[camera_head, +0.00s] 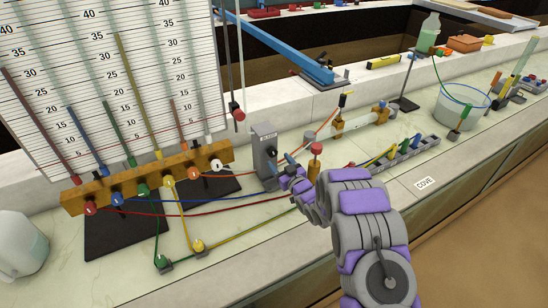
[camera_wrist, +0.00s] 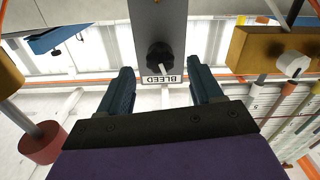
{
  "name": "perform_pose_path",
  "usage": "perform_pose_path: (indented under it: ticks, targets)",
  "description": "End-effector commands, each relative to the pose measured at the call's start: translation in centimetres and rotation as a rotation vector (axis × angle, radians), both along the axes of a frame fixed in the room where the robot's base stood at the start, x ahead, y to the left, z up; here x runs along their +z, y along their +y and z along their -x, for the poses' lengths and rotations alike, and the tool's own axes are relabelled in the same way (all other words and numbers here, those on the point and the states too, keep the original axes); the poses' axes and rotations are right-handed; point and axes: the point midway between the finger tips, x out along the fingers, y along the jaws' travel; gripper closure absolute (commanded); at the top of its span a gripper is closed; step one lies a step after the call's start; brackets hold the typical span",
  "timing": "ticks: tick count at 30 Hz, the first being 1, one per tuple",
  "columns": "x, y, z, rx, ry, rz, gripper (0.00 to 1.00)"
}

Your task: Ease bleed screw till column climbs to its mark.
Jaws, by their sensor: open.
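The bleed block (camera_head: 264,148) is a grey upright box on the bench, right of the wooden manifold (camera_head: 75,203). In the wrist view its black bleed screw (camera_wrist: 160,57) sits above an upside-down BLEED label (camera_wrist: 161,79). My gripper (camera_head: 283,170) is at the block's front. In the wrist view my gripper (camera_wrist: 162,74) is open, with blue fingers either side of the screw's line and clear gaps to it; contact is not visible. The scale board (camera_head: 110,75) carries coloured columns, the yellow one (camera_head: 128,85) among the tallest. A red pointer (camera_head: 238,113) sits on a rod at the board's right.
A red-topped post (camera_head: 315,150) stands close right of my gripper. Coloured hoses run low across the bench to the left. A grey tray of fittings (camera_head: 405,153) and a white bucket (camera_head: 461,110) stand to the right. The bench front edge is near my arm.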

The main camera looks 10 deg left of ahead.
Motion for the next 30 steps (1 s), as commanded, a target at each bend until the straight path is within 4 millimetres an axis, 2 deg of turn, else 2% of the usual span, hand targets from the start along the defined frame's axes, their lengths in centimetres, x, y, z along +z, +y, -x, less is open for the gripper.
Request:
perform_pose_path:
  ticks: [3, 10, 24, 30]
  targets:
    - [0.0, 1.1, -1.5, 0.003, -0.005, -0.001, 0.35]
    - [0.0, 2.5, -3.5, 0.003, -0.004, -0.001, 0.35]
    - [0.0, 2.9, -4.2, 0.001, 0.0, 0.0, 0.35]
    - [0.0, 2.9, -4.3, 0.001, 0.0, 0.0, 0.52]
